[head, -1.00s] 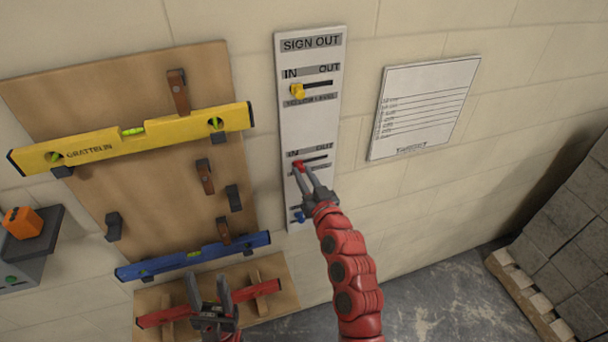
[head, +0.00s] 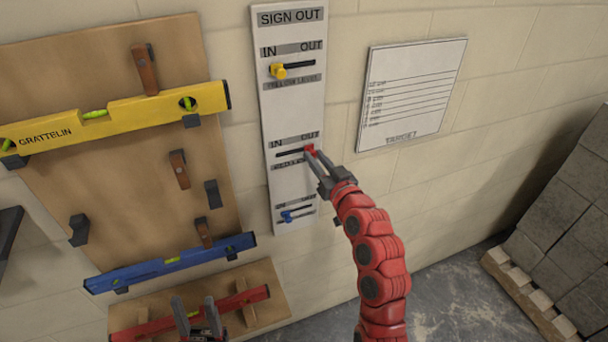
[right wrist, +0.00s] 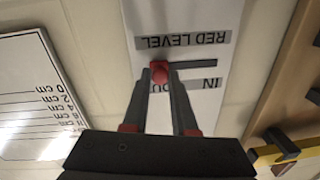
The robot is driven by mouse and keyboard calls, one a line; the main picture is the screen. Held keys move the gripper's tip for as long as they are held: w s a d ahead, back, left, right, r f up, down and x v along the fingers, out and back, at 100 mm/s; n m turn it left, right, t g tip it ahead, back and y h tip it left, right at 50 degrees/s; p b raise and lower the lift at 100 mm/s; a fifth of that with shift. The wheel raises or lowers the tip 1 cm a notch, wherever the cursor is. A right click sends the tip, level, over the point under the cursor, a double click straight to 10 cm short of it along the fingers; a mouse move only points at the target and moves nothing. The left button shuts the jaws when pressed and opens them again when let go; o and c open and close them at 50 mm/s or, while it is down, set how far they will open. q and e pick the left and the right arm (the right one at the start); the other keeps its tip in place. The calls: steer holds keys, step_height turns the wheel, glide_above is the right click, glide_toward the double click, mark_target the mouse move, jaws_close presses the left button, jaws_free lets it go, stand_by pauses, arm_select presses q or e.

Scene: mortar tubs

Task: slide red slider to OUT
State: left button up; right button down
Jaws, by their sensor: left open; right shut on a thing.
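The white sign-out board (head: 270,111) hangs on the wall with three slots. The red slider (head: 310,149) is at the right end of the middle slot, under the OUT label. My right gripper (head: 313,155) is shut on the red slider. In the right wrist view the red knob (right wrist: 159,72) sits between my right fingertips (right wrist: 160,78), at the OUT end of its slot. That view shows the board upside down, with the RED LEVEL label readable. My left gripper (head: 196,312) is open and empty, low in the head view, in front of the red level (head: 255,295).
The yellow slider (head: 278,71) and blue slider (head: 287,216) are at the left of their slots. A yellow level (head: 120,113) and a blue level (head: 170,265) hang on the wooden board at left. A target sheet (head: 412,95) is right of the sign-out board. Grey blocks stand far right.

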steer(key=shift+r, duration=0.1)
steer(key=shift+d, duration=0.1)
steer(key=c, duration=0.7)
jaws_free()
steer(key=shift+d, duration=0.15)
steer(key=shift+s, duration=0.15)
steer(key=p+v, duration=0.6)
steer(key=v, duration=1.1)
steer(key=shift+p, duration=0.3)
